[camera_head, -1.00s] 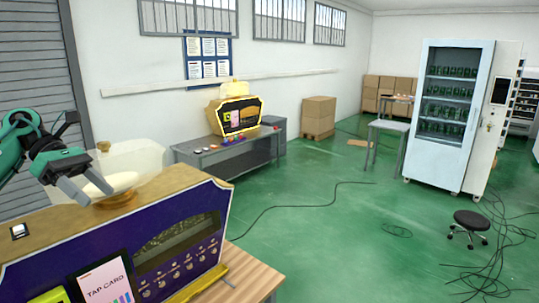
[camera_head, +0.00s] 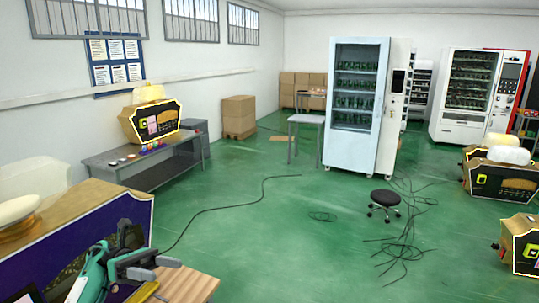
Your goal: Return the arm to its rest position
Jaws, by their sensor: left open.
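My left gripper (camera_head: 152,267) is at the lower left, with its teal arm link rising from the bottom edge. Its two grey fingers point right and stand apart, with nothing between them. It is in front of the purple and gold perfume machine (camera_head: 85,228), near the machine's right end and above the wooden table (camera_head: 187,284). I cannot tell whether it touches either. A cream rounded piece (camera_head: 18,209) sits on top of the machine at the left edge, beside a translucent cover (camera_head: 35,176). My right gripper is not in view.
A second gold machine (camera_head: 150,120) stands at a grey bench (camera_head: 120,163) by the wall. Several similar machines (camera_head: 500,181) stand at the right. A black stool (camera_head: 384,199) and loose cables (camera_head: 407,230) lie beyond open green floor (camera_head: 260,240). A glass-front vending machine (camera_head: 357,95) stands behind.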

